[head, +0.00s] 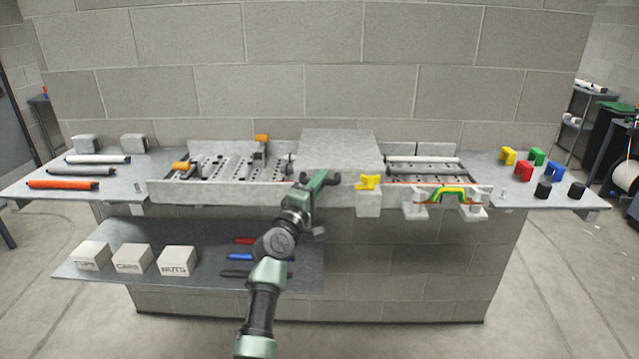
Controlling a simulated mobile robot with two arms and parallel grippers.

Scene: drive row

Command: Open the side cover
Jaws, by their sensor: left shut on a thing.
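A long light-grey row of machinery stands on the bench. A light-grey box-like cover (338,148) closes its middle, and a grey panel (215,191) runs along its left front. I cannot tell for sure which of these is the side cover. My left gripper (320,180) reaches up from below to the front edge, at the panel's right end and before the middle cover. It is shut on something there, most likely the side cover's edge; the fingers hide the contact. My right gripper is not in view.
A yellow part (368,181) on a grey block is just right of the gripper. Below left, a shelf (200,285) carries white labelled boxes (178,261) and coloured tools. Rods (63,185) lie on the left bench.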

